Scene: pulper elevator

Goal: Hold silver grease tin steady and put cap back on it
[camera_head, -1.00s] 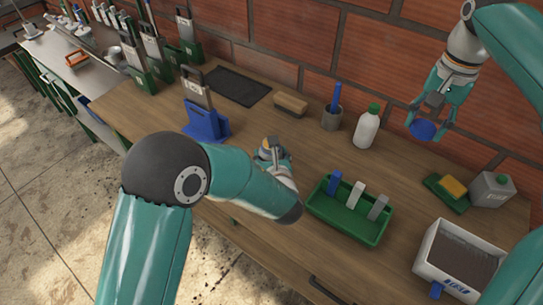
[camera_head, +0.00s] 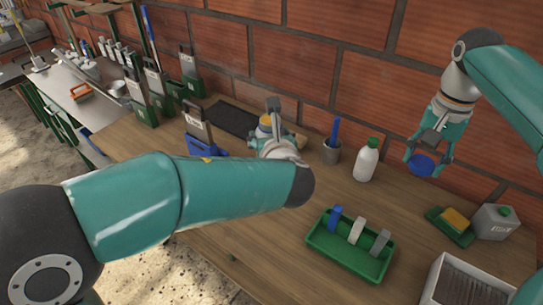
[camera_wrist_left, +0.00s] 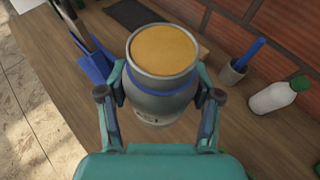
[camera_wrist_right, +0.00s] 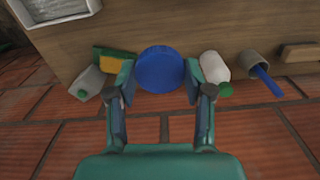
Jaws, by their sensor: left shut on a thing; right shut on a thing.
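The silver grease tin (camera_wrist_left: 163,88) is open at the top and shows yellow-brown grease in the left wrist view. My left gripper (camera_wrist_left: 160,95) is shut around its sides and holds it upright. In the head view the tin (camera_head: 265,124) is mostly hidden by my left gripper (camera_head: 276,138) and forearm. The blue round cap (camera_wrist_right: 160,69) is between the fingers of my right gripper (camera_wrist_right: 160,85), which is shut on it. In the head view the cap (camera_head: 422,165) hangs below my right gripper (camera_head: 428,155), above the right part of the bench, well apart from the tin.
A white bottle with a green lid (camera_head: 367,160) and a grey cup with a blue item (camera_head: 331,152) stand between the grippers. A green tray (camera_head: 350,262), a sponge (camera_head: 455,218), a grey can (camera_head: 494,222) and a white box (camera_head: 440,285) are on the right.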

